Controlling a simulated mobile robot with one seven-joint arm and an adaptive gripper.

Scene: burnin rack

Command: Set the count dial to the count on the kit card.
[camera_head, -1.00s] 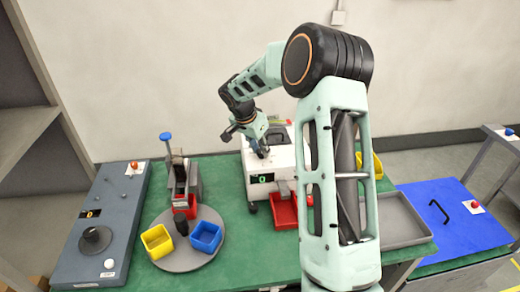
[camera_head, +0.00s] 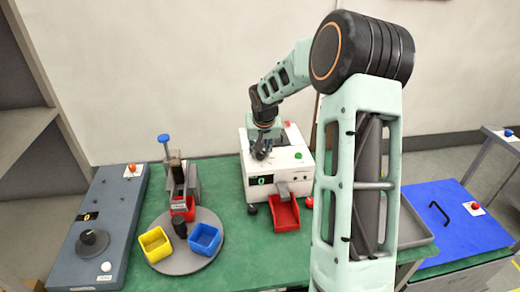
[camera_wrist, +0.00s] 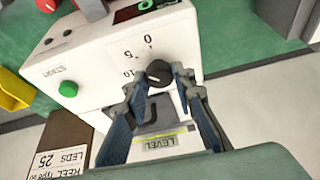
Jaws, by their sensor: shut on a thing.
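A white machine (camera_head: 286,178) stands at the back of the green table, with a green 0 on its display. On its panel is a black knob (camera_wrist: 158,72), taken as the count dial, with marks 0, 5 and 10 beside it. My gripper (camera_wrist: 163,82) has its fingers on either side of this knob and is shut on it. In the head view my gripper (camera_head: 261,150) is over the machine's top. A white printed card (camera_wrist: 45,158) on a brown surface reads "REEL", "LEDS" and "25", upside down; I cannot tell if it is the kit card.
The machine has a green button (camera_wrist: 68,88) and a red tray (camera_head: 284,214) in front. A turntable (camera_head: 183,258) bears yellow, blue and red bins. A grey console (camera_head: 98,226) with another dark dial (camera_head: 93,242) is at the left. A blue panel (camera_head: 452,216) is at the right.

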